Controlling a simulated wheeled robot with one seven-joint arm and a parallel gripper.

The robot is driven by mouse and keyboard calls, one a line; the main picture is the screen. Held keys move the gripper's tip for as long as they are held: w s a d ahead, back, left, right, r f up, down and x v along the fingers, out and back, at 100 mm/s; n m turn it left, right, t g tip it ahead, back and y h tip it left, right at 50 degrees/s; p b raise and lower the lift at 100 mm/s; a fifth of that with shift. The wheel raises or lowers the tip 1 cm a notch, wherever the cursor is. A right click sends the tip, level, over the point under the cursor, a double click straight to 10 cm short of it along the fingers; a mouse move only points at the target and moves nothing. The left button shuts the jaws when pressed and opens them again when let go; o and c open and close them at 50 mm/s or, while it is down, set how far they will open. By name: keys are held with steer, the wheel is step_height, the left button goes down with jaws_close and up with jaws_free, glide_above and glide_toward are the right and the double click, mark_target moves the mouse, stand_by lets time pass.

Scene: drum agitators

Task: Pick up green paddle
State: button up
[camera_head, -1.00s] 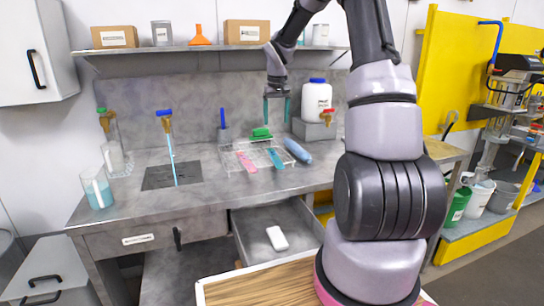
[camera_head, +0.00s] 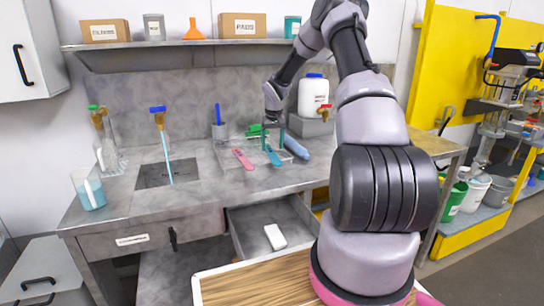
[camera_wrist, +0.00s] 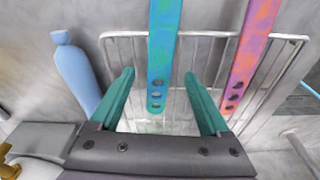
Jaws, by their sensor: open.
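In the wrist view the green paddle (camera_wrist: 162,45) runs between the two teal fingers of my gripper (camera_wrist: 159,76). The fingers stand apart on either side of it, and neither visibly touches it. In the head view my gripper (camera_head: 272,138) is low over the rack, at the back end of the paddle. A pink paddle (camera_head: 243,159) lies to the left of the green one; in the wrist view the pink paddle (camera_wrist: 252,50) is to the right.
A blue bottle (camera_head: 297,147) lies just right of the rack. A white jug (camera_head: 313,95) with a red tap stands on a grey block behind. A green object (camera_head: 254,130) is behind the rack. A drawer (camera_head: 265,220) below is open.

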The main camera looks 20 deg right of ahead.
mark_target(272, 155)
steer(key=shift+w+f, duration=0.15)
steer(key=shift+f, duration=0.55)
steer(key=shift+w+f, duration=0.15)
steer(key=shift+f, duration=0.5)
steer(key=shift+d, duration=0.1)
jaws_close()
